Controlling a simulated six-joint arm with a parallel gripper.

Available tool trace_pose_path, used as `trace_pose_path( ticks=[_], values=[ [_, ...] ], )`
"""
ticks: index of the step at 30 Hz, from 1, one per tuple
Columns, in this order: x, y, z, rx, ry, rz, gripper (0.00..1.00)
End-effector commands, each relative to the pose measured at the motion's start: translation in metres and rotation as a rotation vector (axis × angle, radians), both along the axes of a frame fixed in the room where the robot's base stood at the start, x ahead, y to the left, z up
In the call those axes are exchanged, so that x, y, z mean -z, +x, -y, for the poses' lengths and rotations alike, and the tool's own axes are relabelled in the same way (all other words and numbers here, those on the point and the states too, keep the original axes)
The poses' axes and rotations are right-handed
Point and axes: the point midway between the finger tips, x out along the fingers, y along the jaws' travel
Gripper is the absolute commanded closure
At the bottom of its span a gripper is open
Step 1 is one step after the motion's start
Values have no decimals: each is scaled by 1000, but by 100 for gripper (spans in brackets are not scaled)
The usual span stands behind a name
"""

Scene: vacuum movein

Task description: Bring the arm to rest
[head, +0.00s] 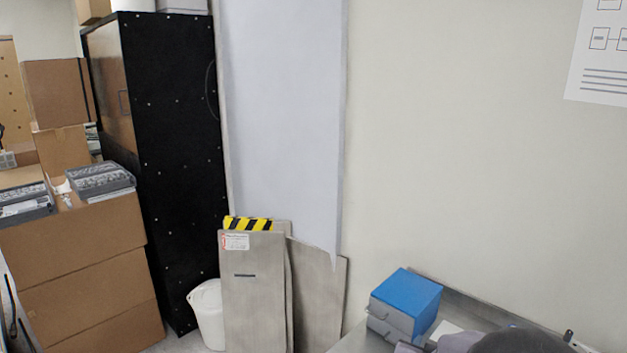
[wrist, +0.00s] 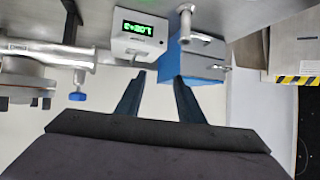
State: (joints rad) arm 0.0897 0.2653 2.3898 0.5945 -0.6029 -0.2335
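My gripper (wrist: 159,77) shows in the wrist view as two dark fingers with a wide gap between them. It is open, and nothing is held between the fingers. Beyond the fingertips are a blue-faced box (wrist: 200,64) with handles and a small grey box with a green lit display (wrist: 138,38); the fingers appear apart from both. In the head view a dark rounded shape is cut off by the bottom right edge; I cannot tell whether it is part of my arm. The gripper fingers cannot be made out there.
The blue box (head: 407,292) stands on a grey bench (head: 352,341) against the wall. Metal piping with a blue knob (wrist: 78,96) lies left in the wrist view. Grey panels (head: 254,295), a white bin (head: 208,312), a black cabinet (head: 172,130) and cardboard boxes (head: 75,250) stand left.

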Motion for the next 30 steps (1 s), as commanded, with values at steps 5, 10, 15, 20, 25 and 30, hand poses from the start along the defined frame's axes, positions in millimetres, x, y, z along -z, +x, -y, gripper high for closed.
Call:
trace_pose_path(
  ticks=[5,10,15,20,25,30],
  values=[
    [20,-34,-74,-240,110,-210,65],
    [35,-89,-122,-419,160,-426,65],
    [44,-156,-147,-557,171,-649,65],
    [48,-213,-140,-563,189,-862,65],
    [49,-248,-126,-511,199,-998,65],
    [49,-257,-122,-494,200,-1033,65]
  ],
)
